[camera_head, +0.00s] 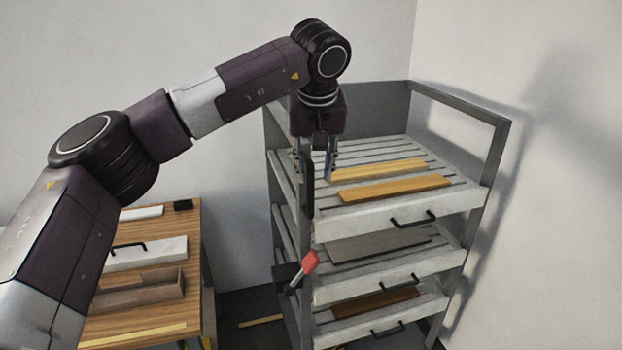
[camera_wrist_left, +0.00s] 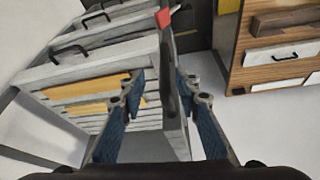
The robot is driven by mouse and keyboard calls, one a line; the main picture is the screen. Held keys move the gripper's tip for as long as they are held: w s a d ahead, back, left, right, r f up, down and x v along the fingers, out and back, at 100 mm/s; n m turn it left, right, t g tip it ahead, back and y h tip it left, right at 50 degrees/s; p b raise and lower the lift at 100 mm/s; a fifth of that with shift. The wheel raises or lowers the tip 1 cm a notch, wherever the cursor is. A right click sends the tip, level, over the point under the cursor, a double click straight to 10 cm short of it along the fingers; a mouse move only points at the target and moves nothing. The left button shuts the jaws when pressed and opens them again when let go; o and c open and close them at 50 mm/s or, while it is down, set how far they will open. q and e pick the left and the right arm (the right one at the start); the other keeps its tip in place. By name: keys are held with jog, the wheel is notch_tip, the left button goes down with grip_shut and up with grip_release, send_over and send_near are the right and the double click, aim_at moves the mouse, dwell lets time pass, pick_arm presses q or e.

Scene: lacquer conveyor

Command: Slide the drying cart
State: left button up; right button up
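The drying cart is a grey metal rack (camera_head: 497,150) with several slatted pale trays, standing at the right against the wall. A dark upright bar (camera_head: 308,190) is at its near left corner; it also shows in the left wrist view (camera_wrist_left: 168,70). My left gripper (camera_head: 314,172) is above the cart's left side, pointing down. Its two fingers are apart, one on each side of the dark bar, with visible gaps in the left wrist view (camera_wrist_left: 160,95). A lever with a red tip (camera_head: 311,262) sits lower on the cart's left side. My right gripper is out of view.
Wooden boards (camera_head: 395,188) lie on the top tray, and other boards lie on lower trays. Dark handles (camera_head: 412,218) stick out from the tray fronts. A wooden table (camera_head: 150,318) with boards and pale blocks stands at the left, with a floor gap between.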

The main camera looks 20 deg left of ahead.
aim_at(311, 182)
pick_arm(q)
jog(key=shift+a+r, duration=0.2)
jog(key=shift+a, duration=0.2)
jog(key=shift+w+a+f, duration=0.1)
jog(key=shift+f, duration=0.15)
jog(key=p+x, duration=0.2)
jog(key=x, duration=0.5)
jog(key=shift+p, duration=0.35)
grip_shut()
